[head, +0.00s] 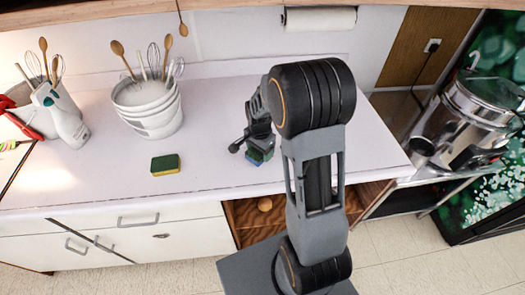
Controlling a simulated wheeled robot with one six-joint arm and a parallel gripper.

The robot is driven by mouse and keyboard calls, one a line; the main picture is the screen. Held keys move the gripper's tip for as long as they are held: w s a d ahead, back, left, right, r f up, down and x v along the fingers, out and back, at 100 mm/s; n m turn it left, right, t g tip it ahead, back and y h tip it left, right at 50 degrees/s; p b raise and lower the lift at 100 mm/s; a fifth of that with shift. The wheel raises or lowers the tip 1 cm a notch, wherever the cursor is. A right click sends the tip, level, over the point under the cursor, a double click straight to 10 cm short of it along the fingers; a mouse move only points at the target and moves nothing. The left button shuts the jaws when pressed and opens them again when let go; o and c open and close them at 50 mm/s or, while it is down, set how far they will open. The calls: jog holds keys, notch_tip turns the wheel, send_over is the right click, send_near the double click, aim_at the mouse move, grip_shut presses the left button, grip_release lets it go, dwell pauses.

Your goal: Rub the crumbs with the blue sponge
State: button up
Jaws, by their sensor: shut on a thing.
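My gripper (256,146) is over the white counter (215,150), to the left of my upright arm. It is shut on the blue sponge (256,157), which shows as a small blue patch with some green, low between the fingers near the counter top. Most of the sponge is hidden by the gripper. I cannot tell whether it touches the counter. I can make out no crumbs in this view; my arm and gripper cover part of the counter.
A green and yellow sponge (165,165) lies on the counter to the left. White buckets (150,108) with whisks and spoons and a white bottle (70,126) stand behind it. A paper roll (320,18) hangs at the back. A large metal pot (468,120) stands at the right.

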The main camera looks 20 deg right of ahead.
notch_tip(320, 180, up, 2)
jog(key=shift+s+d+r+p, duration=0.1)
jog(key=shift+d+r+p, duration=0.05)
jog(key=shift+p, duration=0.35)
jog(key=shift+r+p, duration=1.6)
jog(key=shift+r, duration=0.6)
jog(key=shift+f, duration=0.1)
